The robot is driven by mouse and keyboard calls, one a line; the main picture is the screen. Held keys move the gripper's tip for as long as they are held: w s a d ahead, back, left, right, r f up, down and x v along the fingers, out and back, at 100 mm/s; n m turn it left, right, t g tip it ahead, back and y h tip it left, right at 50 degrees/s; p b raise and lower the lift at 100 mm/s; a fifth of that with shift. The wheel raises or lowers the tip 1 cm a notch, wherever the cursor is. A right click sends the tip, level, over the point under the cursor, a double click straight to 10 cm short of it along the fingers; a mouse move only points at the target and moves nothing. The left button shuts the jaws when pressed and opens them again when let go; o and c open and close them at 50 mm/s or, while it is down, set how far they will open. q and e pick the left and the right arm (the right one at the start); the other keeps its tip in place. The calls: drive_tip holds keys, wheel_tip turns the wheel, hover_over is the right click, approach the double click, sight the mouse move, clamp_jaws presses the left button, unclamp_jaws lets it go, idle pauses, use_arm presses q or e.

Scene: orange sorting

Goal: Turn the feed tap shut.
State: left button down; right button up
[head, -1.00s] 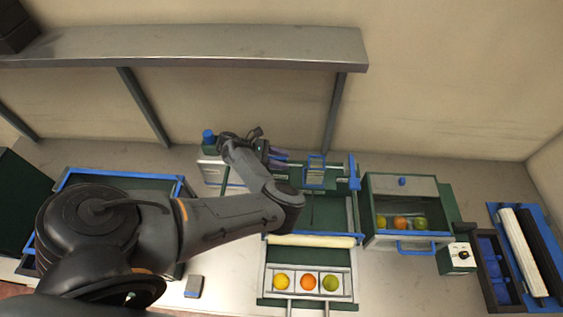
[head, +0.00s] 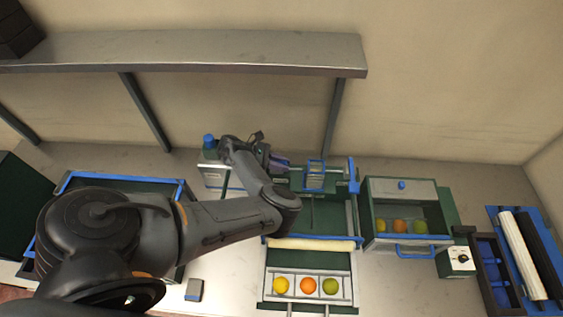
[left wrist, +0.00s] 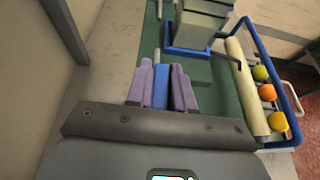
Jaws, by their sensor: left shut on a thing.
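My left gripper (head: 283,162) reaches over the back of the green sorting machine (head: 335,212). In the left wrist view its purple fingers (left wrist: 161,86) are shut on both sides of a blue bar (left wrist: 160,90). This bar looks like the handle of the feed tap. The tap's body and the handle's angle are hidden by the gripper and my arm in the head view. My right gripper is in neither view.
A blue-framed hopper (head: 314,176) and a blue upright part (head: 353,176) stand right of the gripper. A tray (head: 310,301) with three fruits lies in front. A bin (head: 402,187) with fruits and a knob box (head: 457,260) stand right. A shelf (head: 190,50) hangs above.

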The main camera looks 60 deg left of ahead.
use_arm(q)
drive_tip(key=m+g+h+p, duration=0.2)
drive_tip(key=p, duration=0.1)
drive_tip(key=m+g+h+p, duration=0.1)
drive_tip(key=p, duration=0.1)
drive_tip(key=shift+s+d+r, duration=0.15)
drive_tip(key=shift+s+r, duration=0.1)
drive_tip(key=shift+f+m+g+h+p, duration=0.1)
drive_tip(key=shift+m+g+h+p, duration=0.25)
drive_tip(key=shift+m, duration=0.35)
drive_tip(key=shift+s+d+f+m+g+h, duration=0.15)
drive_tip(key=shift+m+g+h, duration=0.4)
drive_tip(key=shift+m+g, duration=0.35)
drive_tip(key=shift+s+m+g, duration=0.1)
drive_tip(key=shift+m+g, duration=0.6)
drive_tip(key=shift+g, duration=0.15)
drive_tip(key=shift+s+f+m+g+h+b, duration=0.15)
drive_tip(key=shift+m+g+h+b, duration=0.35)
drive_tip(key=shift+m+g+b, duration=0.55)
drive_tip(key=shift+s+m+g+b, duration=0.1)
drive_tip(key=shift+m+g+b, duration=0.35)
drive_tip(key=shift+m+g, duration=0.65)
